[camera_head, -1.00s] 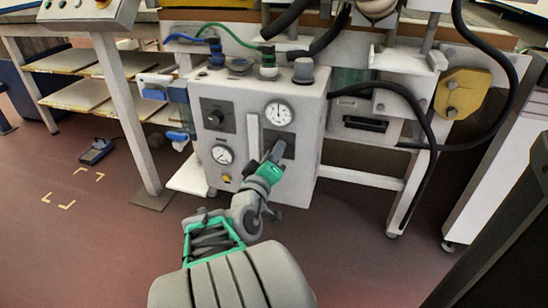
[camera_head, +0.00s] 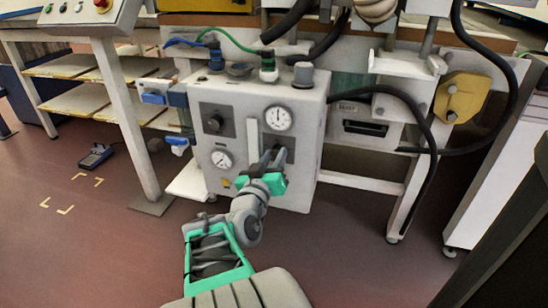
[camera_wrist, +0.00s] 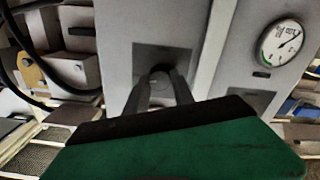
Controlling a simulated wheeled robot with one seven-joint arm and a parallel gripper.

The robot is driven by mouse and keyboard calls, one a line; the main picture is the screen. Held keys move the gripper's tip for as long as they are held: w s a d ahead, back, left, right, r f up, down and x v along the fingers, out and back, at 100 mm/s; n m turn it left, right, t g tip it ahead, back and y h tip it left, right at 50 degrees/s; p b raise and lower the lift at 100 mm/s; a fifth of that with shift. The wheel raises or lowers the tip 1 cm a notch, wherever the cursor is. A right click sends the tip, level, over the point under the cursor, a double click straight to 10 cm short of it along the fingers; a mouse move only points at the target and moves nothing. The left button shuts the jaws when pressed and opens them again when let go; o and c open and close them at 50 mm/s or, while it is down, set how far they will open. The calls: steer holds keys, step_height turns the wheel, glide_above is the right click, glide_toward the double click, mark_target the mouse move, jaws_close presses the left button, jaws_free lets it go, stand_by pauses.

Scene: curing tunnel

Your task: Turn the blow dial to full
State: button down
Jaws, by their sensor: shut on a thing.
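The grey control box (camera_head: 243,160) stands in the middle of the head view. My gripper (camera_head: 273,157) reaches the dark square plate on the box's lower right front. In the wrist view, my gripper's two fingers (camera_wrist: 162,88) are closed around a small dark round dial (camera_wrist: 161,70) on that plate (camera_wrist: 180,60). The fingers hide most of the dial, so its pointer and marks cannot be read. A second black dial (camera_head: 214,122) sits on its own dark plate at the box's upper left, apart from my gripper. No label is legible.
Two round white gauges, an upper one (camera_head: 278,117) and a lower one (camera_head: 222,158), flank the middle of the panel. A black hose (camera_head: 432,150) hangs to the right. A table leg (camera_head: 130,120) stands to the left. The floor in front is mostly clear.

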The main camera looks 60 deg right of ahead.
stand_by(0.3)
steer(key=c, duration=1.1)
jaws_free()
